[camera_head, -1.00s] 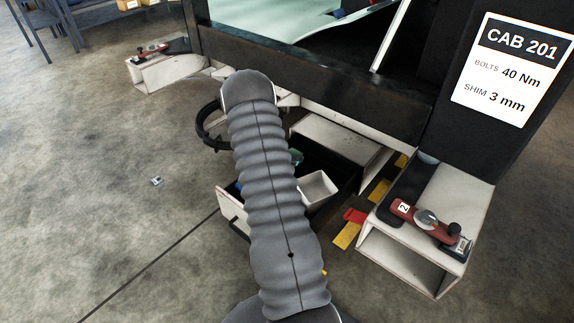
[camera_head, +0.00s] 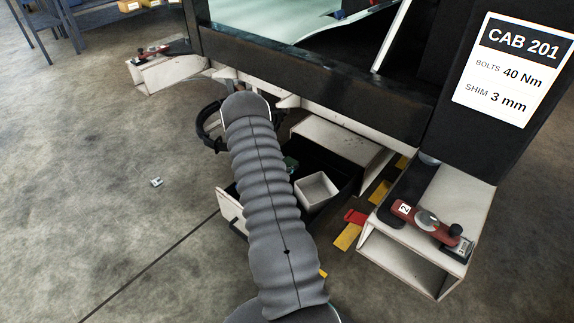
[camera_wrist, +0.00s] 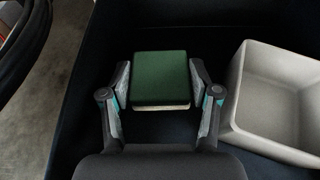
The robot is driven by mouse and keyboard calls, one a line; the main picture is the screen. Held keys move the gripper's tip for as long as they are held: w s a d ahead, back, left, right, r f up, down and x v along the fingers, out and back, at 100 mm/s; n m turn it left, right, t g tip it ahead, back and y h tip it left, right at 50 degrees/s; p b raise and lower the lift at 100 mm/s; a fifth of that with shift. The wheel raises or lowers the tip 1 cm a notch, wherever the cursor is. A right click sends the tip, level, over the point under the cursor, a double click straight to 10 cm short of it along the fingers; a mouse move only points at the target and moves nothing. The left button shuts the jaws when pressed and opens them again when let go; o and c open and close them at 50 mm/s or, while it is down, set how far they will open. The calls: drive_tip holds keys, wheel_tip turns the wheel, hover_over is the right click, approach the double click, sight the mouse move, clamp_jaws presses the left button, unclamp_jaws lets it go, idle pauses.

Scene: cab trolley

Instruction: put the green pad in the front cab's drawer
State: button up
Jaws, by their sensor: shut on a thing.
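The green pad (camera_wrist: 160,80), a square block with a pale lower edge, is between the two fingers of my gripper (camera_wrist: 160,87) in the wrist view. The fingers are shut on its left and right sides. The pad is over or in the dark inside of the open drawer; its height above the floor is hard to tell. In the head view the drawer's pale front (camera_head: 229,207) shows left of my arm, and a small bit of green (camera_head: 291,164) shows beside the arm. My arm hides the gripper there.
A white open bin (camera_head: 316,190) stands in the drawer, close to the right of my gripper; it also shows in the wrist view (camera_wrist: 240,110). A black ring-shaped part (camera_head: 208,125) is left of my arm. A pale bracket with a red clamp (camera_head: 425,217) is at the right.

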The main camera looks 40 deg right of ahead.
drive_tip(key=shift+f+b, duration=0.55)
drive_tip(key=o, duration=0.9)
